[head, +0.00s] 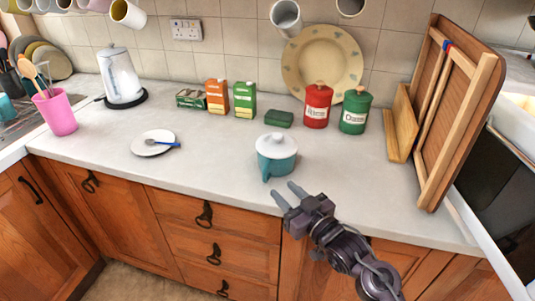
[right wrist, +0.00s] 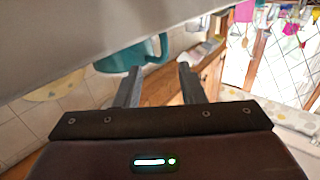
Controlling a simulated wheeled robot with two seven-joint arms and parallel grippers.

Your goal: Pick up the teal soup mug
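The teal soup mug (head: 279,164) stands upright on the counter near its front edge, with a white lid (head: 276,144) on top. Its teal handle points toward the front. My right gripper (head: 284,191) is in front of the mug at the counter's edge, fingers apart, empty and not touching it. In the right wrist view, the mug (right wrist: 122,58) is beyond the fingers, with its handle (right wrist: 158,48) ahead of the gap of my right gripper (right wrist: 157,70). My left gripper is not in view.
The counter (head: 220,160) is clear around the mug. A white plate with a spoon (head: 153,142) lies to the left. A dark green box (head: 279,118), a red canister (head: 317,106) and a green canister (head: 355,111) stand behind. Wooden boards (head: 445,110) lean at the right.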

